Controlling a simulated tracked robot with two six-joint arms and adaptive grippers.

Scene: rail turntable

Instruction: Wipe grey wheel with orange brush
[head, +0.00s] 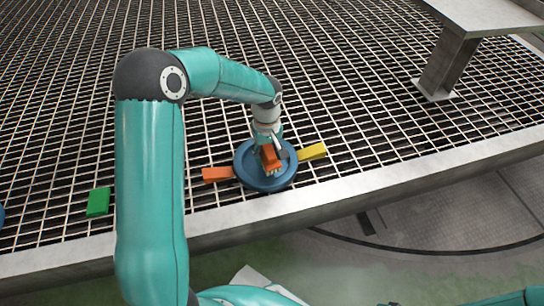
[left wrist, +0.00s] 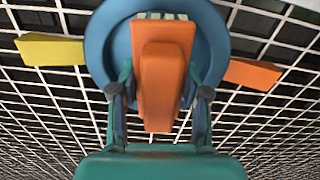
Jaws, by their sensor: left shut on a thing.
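My left gripper (head: 272,150) is shut on the orange brush (head: 270,157), and its fingers hold the sides of the handle in the left wrist view (left wrist: 160,92). The brush has an orange body (left wrist: 162,75) and pale bristles (left wrist: 160,16) at its far end. It is over a round wheel (head: 246,172) on the grating, which looks blue rather than grey and also shows in the left wrist view (left wrist: 100,45). The brush hides part of the wheel, and I cannot tell whether the bristles touch it. My right gripper is out of view.
An orange block (head: 217,174) and a yellow block (head: 312,152) lie beside the wheel on either side. A green block (head: 98,202) lies farther left. A blue round thing (head: 1,216) is cut off at the left edge. A metal rail (head: 400,190) edges the grating.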

